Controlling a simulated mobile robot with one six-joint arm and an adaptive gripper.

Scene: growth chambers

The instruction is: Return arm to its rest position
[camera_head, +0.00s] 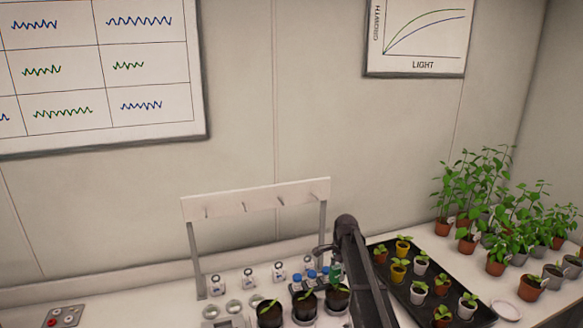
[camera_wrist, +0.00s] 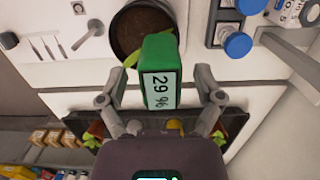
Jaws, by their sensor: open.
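In the wrist view, my gripper (camera_wrist: 160,88) is open, with its two fingers on either side of a green meter (camera_wrist: 160,50). A gap shows between each finger and the meter. The meter's display reads 29 %. Behind it is a dark pot (camera_wrist: 117,33) of soil with a green leaf; I cannot tell whether the meter stands in the soil. In the head view, the green meter (camera_head: 336,272) shows above the rightmost dark pot (camera_head: 337,300).
A black tray (camera_head: 395,289) of small potted seedlings lies right of my arm, with taller plants (camera_head: 475,195) beyond. Blue-capped bottles (camera_head: 311,275) stand behind the dark pots. A white rack (camera_head: 257,199) with pegs rises behind them. A button panel (camera_head: 65,316) is at far left.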

